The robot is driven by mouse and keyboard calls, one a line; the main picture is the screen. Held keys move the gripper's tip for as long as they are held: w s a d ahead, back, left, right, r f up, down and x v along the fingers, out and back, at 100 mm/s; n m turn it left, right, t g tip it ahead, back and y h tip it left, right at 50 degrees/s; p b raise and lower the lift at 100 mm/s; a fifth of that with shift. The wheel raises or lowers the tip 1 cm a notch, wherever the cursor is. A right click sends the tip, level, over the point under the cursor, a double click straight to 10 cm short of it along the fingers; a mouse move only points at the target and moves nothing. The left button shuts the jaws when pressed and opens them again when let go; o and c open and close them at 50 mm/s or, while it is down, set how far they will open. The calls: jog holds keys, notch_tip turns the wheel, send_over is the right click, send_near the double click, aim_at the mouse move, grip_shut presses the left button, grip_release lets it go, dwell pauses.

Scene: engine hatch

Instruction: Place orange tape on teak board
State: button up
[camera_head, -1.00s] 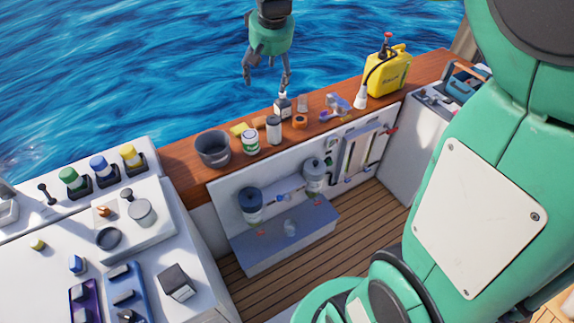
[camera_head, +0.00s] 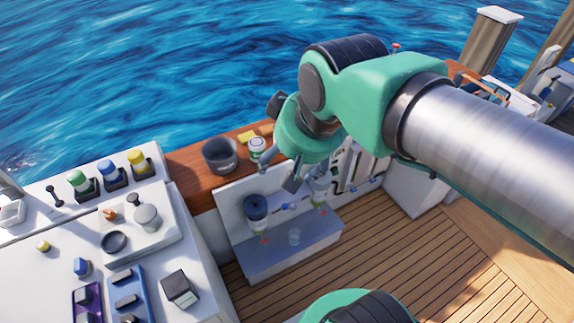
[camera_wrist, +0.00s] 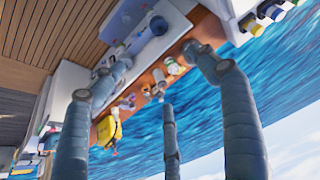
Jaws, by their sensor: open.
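The orange tape is hidden behind my arm in the head view, and I cannot pick it out surely among the small items in the wrist view. A reddish-brown wooden ledge (camera_head: 187,171) runs along the boat's side; it also shows in the wrist view (camera_wrist: 205,31). I cannot make out a separate teak board. A small brown piece (camera_head: 266,130) lies beside a yellow block (camera_head: 247,137) on the ledge. My gripper (camera_head: 275,150) is open with its fingers spread, over the inner side of the ledge. In the wrist view its fingers (camera_wrist: 158,85) have nothing between them in their grip.
A yellow jerrycan (camera_wrist: 108,129) shows in the wrist view. A white counter (camera_head: 60,245) with bottles and trays is at left. The planked deck (camera_head: 400,245) is clear.

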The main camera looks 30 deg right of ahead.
jog(key=s, duration=0.1)
jog(key=s+f, duration=0.1)
jog(key=s, duration=0.1)
jog(key=shift+s+a+f, duration=0.25)
jog(key=shift+a+f, duration=0.05)
jog(key=shift+a, duration=0.1)
